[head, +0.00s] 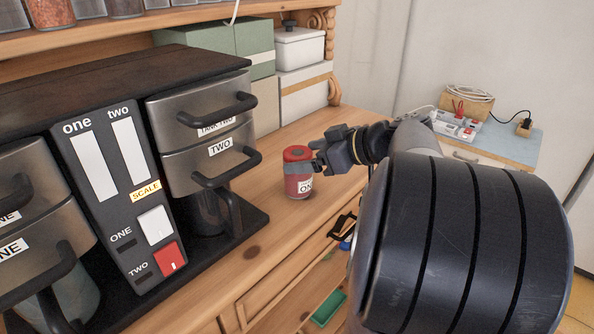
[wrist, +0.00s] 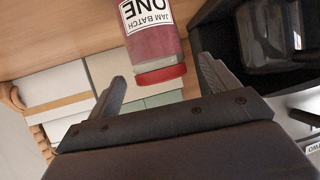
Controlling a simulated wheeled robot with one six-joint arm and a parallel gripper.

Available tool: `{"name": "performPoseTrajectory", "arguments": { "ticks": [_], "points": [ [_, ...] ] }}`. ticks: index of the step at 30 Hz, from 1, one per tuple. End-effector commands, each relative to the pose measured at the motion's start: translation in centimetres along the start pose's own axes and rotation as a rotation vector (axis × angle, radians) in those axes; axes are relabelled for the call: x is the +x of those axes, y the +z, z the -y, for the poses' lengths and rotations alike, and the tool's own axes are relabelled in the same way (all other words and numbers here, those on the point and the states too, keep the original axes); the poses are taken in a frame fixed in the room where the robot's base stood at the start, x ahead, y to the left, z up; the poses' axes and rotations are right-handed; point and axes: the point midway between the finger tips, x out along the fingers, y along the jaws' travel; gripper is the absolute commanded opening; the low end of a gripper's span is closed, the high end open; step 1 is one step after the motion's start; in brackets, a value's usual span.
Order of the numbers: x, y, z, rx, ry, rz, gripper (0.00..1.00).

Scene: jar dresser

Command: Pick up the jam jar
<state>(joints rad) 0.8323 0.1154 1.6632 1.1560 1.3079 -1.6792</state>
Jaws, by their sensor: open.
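The jam jar (head: 299,186) is a clear jar of red jam with a red lid and a white label. It stands upright on the wooden dresser top, right of the coffee machine. My gripper (head: 303,169) is at the jar's upper right side, with a finger reaching across just below the lid. In the wrist view the jar (wrist: 154,48) appears upside down, its label reading "JAM BATCH ONE". There its lid lies between the two spread fingers of my gripper (wrist: 163,82), with gaps on both sides. I cannot tell whether either finger touches the jar.
The black and steel coffee machine (head: 125,150) stands left of the jar. Green boxes (head: 255,45) and white boxes (head: 300,75) stand behind it. An open drawer (head: 325,290) is below the dresser front. A side table (head: 510,148) holds a power strip. Dresser top (head: 262,225) near the jar is clear.

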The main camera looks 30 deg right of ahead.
Motion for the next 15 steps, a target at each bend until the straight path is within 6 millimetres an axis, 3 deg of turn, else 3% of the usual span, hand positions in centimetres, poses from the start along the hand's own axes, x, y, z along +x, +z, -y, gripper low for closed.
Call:
{"name": "performPoseTrajectory", "arguments": {
  "ticks": [9, 15],
  "points": [
    [4.2, 0.0, 0.0, 0.001, -0.004, 0.001, 0.82],
    [4.9, 0.1, 0.0, 0.001, 0.0, 0.001, 0.82]
  ]
}}
